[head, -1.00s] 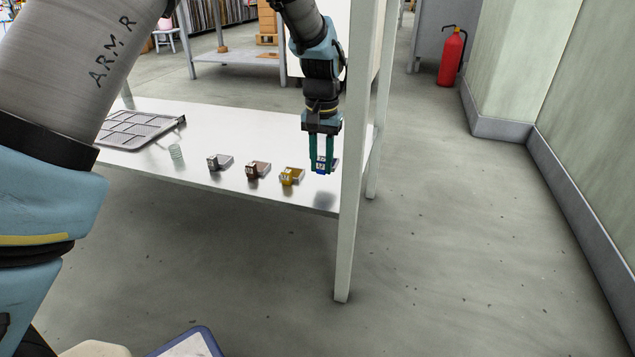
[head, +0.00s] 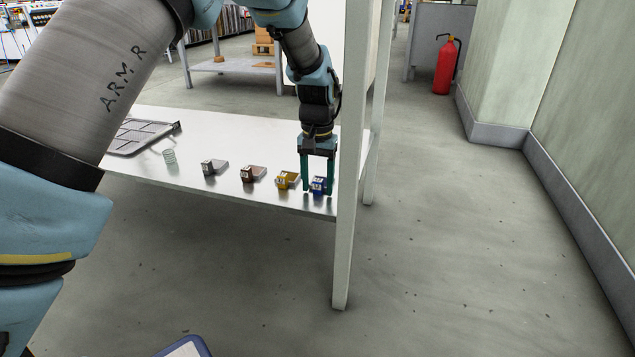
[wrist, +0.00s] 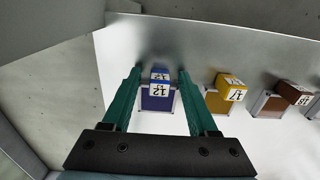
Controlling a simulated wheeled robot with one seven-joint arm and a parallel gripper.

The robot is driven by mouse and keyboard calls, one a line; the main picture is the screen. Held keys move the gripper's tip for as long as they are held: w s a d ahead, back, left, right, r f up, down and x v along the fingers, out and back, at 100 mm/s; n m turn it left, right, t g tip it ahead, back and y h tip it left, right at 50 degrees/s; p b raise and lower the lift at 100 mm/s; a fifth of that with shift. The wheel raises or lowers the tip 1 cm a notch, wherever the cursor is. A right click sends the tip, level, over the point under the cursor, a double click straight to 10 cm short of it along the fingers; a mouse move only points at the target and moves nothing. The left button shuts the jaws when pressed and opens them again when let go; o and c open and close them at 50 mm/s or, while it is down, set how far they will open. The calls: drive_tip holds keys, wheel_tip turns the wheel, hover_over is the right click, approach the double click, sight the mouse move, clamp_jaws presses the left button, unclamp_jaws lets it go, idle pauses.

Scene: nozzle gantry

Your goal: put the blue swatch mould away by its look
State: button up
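The blue swatch mould (head: 318,185) stands on the white shelf near its right front corner, just right of the yellow mould. In the wrist view the blue mould (wrist: 157,101) carries white labels that read 12. My gripper (head: 318,192) is open around it, one finger on each side. In the wrist view my gripper (wrist: 160,73) shows gaps between both fingers and the mould. The mould appears to rest on the shelf surface.
A yellow mould (head: 287,180), a brown mould (head: 252,173) and a grey mould (head: 213,167) stand in a row leftward. A clear ribbed cylinder (head: 169,157) and a grey tray (head: 140,137) lie further left. A white post (head: 350,200) rises close right of my gripper.

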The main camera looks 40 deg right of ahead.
sight(317, 181)
wheel_tip(317, 181, up, 8)
drive_tip(key=p, duration=0.4)
drive_tip(key=shift+f, duration=0.1)
drive_tip(key=w+a+r+n, duration=0.15)
drive_tip(key=w+a, duration=0.25)
drive_tip(key=a, duration=0.5)
drive_tip(key=w+a+r+n, duration=0.15)
drive_tip(key=w+a, duration=0.25)
drive_tip(key=a, duration=0.5)
drive_tip(key=w+a+r+n, duration=0.15)
drive_tip(key=w+a, duration=0.25)
drive_tip(key=a, duration=0.6)
drive_tip(key=s+a+n, duration=0.2)
drive_tip(key=s+a, duration=0.2)
drive_tip(key=a, duration=0.6)
drive_tip(key=s+a+n+t, duration=0.1)
drive_tip(key=s+a+n, duration=0.2)
drive_tip(key=a, duration=0.8)
drive_tip(key=shift+s+f+n+t, duration=0.3)
drive_tip(key=shift+s+f+n, duration=0.1)
drive_tip(key=shift+s, duration=0.15)
